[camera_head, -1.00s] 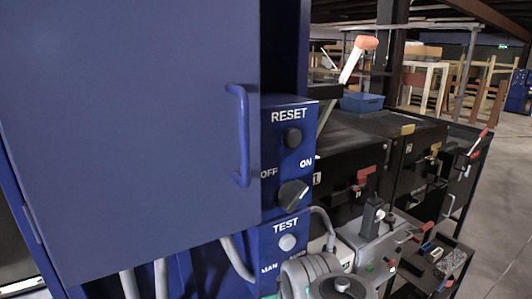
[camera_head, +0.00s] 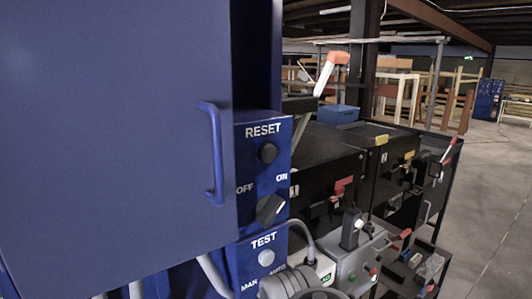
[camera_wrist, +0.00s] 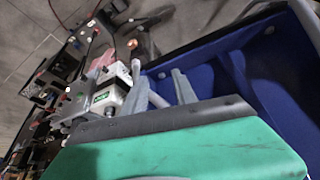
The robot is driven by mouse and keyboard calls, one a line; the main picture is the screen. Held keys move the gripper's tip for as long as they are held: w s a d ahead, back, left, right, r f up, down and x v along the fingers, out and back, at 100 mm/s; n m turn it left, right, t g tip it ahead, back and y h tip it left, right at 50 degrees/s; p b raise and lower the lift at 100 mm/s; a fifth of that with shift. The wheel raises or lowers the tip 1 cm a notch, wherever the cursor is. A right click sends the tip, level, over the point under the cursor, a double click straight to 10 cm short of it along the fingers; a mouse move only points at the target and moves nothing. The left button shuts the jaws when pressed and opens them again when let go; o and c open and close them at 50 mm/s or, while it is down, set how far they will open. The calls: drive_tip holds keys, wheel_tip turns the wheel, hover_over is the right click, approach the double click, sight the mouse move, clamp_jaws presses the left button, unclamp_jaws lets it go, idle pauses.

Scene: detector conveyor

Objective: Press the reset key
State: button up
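The reset key (camera_head: 267,153) is a round black button under the white word RESET on a blue control box, in the head view. Nothing covers it there. In the wrist view two grey fingers of my gripper (camera_wrist: 163,92) stand apart with blue surface showing between them, and nothing is held. In the head view only a grey part of my arm (camera_head: 288,284) shows at the bottom edge, below the box, and the fingertips are hidden. I cannot make out the reset key in the wrist view.
Below the key are a black OFF/ON rotary switch (camera_head: 270,209) and a pale TEST button (camera_head: 266,258). A large blue door with a handle (camera_head: 213,153) stands left of the box. Black machines with red levers (camera_head: 342,187) stand to the right. Open floor (camera_head: 490,220) lies further right.

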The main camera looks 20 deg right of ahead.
clamp_jaws()
idle(1.4)
